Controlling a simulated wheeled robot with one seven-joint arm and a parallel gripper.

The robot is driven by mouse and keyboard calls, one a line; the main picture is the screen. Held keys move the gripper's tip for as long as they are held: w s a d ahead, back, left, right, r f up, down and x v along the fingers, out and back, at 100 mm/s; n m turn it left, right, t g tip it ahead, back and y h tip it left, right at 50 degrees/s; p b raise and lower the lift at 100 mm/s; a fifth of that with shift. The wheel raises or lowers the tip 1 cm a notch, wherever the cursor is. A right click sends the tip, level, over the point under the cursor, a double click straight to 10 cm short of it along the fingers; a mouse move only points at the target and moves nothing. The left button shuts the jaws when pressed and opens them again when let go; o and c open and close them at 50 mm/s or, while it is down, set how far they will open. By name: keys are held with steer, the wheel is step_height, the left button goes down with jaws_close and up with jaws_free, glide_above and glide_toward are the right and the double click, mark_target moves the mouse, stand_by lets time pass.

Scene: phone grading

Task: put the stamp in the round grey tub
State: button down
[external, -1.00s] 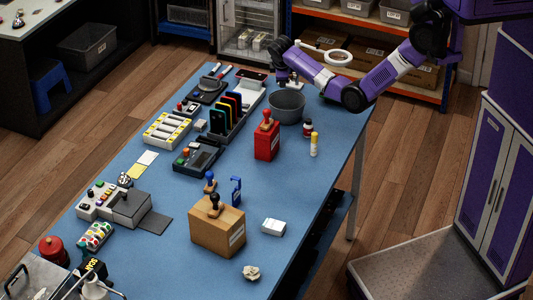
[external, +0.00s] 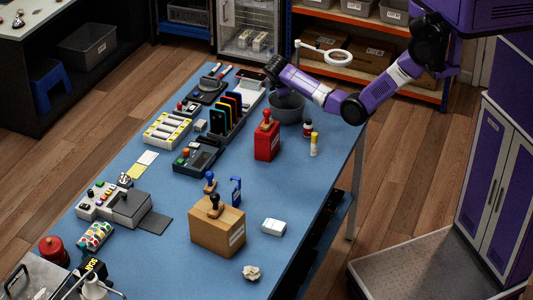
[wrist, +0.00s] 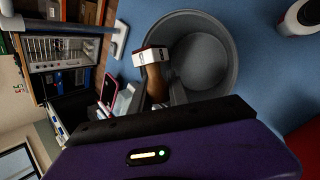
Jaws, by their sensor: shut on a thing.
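The round grey tub (external: 287,113) stands at the far right part of the blue table. In the wrist view its open mouth and rim (wrist: 233,60) show, and its visible inside looks empty. My gripper (external: 284,92) is at the tub's opening in the external view.
A red box (external: 266,144) with a stamp on top stands in front of the tub. Two small bottles (external: 307,128) (external: 314,145) stand at its right. A phone rack (external: 228,118) is to its left.

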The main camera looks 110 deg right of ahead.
mark_target(281, 105)
steer(key=shift+f+b, duration=2.6)
steer(key=shift+f, duration=0.35)
steer(key=c, duration=1.2)
jaws_free()
step_height(281, 105, up, 7)
steer(key=p, duration=0.7)
